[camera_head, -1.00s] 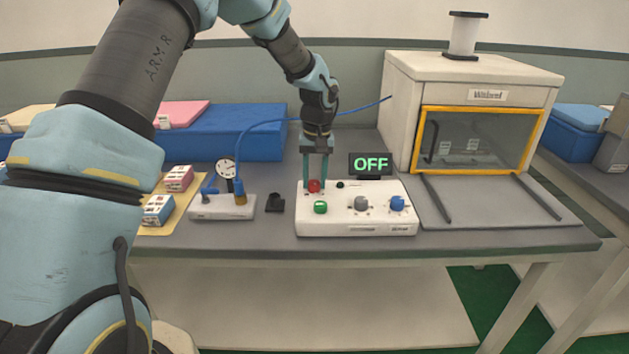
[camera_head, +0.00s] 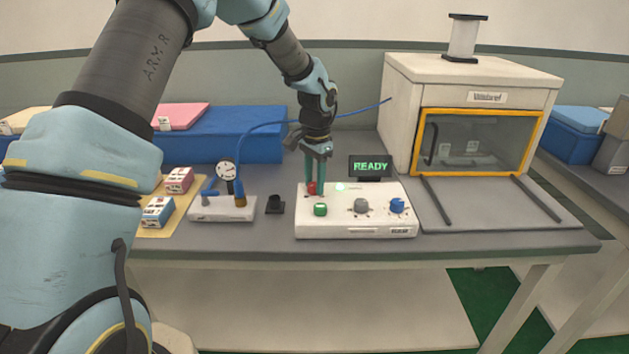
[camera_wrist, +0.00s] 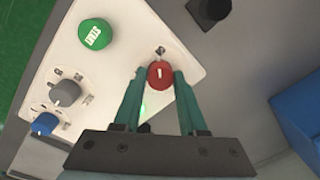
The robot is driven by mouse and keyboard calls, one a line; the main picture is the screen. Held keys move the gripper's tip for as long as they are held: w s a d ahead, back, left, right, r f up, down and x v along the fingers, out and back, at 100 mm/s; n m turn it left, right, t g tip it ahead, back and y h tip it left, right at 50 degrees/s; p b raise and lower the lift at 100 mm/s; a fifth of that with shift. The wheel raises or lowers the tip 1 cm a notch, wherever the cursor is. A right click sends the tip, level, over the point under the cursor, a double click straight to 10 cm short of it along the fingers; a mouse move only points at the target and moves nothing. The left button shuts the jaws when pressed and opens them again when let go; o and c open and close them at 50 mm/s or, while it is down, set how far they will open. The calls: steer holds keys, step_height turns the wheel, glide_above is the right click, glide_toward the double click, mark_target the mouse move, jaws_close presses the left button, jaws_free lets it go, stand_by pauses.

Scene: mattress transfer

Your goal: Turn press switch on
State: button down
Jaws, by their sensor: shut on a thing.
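The white control box (camera_head: 335,226) sits on the grey table. Its red knob (camera_head: 312,188) is at the back left, a green button (camera_head: 320,209) is in front of it, and a grey knob (camera_head: 361,205) and a blue knob (camera_head: 397,205) are to the right. My gripper (camera_head: 315,187) points down at the red knob, its teal fingers on either side. In the wrist view the red knob (camera_wrist: 160,75) is between the fingertips, its white mark in line with the fingers. The small display (camera_head: 370,167) reads READY, and a light (camera_head: 340,187) glows green.
A gauge unit (camera_head: 222,208) with a blue hose and a small black holder (camera_head: 275,205) stand left of the box. A white cabinet (camera_head: 400,100) with an orange-framed window stands to the right.

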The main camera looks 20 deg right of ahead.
mark_target(315, 185)
steer(key=shift+m, duration=0.6)
steer(key=shift+c, duration=2.3)
jaws_free()
steer(key=shift+r, duration=0.1)
step_height(315, 185, up, 11)
steer(key=b, duration=0.2)
steer(key=shift+s+f+b, duration=0.2)
steer(key=shift+b, duration=0.1)
